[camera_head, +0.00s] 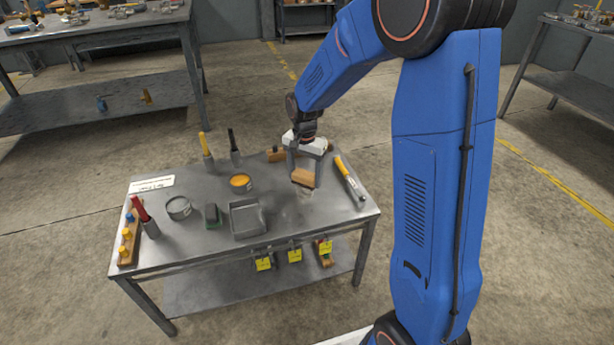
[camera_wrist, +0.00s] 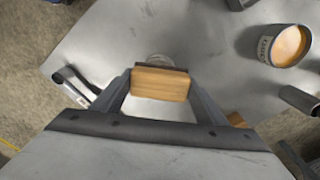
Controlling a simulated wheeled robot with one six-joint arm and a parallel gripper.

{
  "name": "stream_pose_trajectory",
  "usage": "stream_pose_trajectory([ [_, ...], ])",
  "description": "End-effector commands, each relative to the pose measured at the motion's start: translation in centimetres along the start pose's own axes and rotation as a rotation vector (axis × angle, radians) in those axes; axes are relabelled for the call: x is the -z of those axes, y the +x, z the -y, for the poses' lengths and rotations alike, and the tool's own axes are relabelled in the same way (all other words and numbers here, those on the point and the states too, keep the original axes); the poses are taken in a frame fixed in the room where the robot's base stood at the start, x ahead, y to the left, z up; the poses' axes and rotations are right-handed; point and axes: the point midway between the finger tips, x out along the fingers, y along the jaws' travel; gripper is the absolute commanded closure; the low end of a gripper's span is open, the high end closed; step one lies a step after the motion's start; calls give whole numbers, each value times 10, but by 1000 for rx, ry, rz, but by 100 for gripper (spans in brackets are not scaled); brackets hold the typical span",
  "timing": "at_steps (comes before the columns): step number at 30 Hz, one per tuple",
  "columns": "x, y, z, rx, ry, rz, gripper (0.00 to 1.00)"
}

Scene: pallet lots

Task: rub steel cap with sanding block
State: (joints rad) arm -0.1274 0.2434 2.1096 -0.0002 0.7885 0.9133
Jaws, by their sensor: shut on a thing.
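My gripper (camera_head: 304,181) is over the right part of the steel table. It is shut on the sanding block (camera_head: 302,176), a tan wooden block with a darker underside. The block also shows between the fingers in the wrist view (camera_wrist: 160,84). The steel cap (camera_head: 306,192) is a small pale round piece just below the block and mostly hidden by it. Its rounded edge shows behind the block in the wrist view (camera_wrist: 159,60). I cannot tell whether block and cap touch.
A yellow-handled tool (camera_head: 348,178) lies just right of my gripper. A can with orange contents (camera_head: 240,183), a grey tray (camera_head: 234,222) and a grey can (camera_head: 178,207) stand to the left. A rack (camera_head: 127,258) is at the left edge. Yellow tags hang in front.

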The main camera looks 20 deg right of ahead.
Motion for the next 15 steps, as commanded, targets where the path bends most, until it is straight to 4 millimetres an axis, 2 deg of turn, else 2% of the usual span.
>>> stream_pose_trajectory([
  [6,-1,1,8,-1,-1,1,52],
  [15,0,1,8,-1,-1,1,52],
])
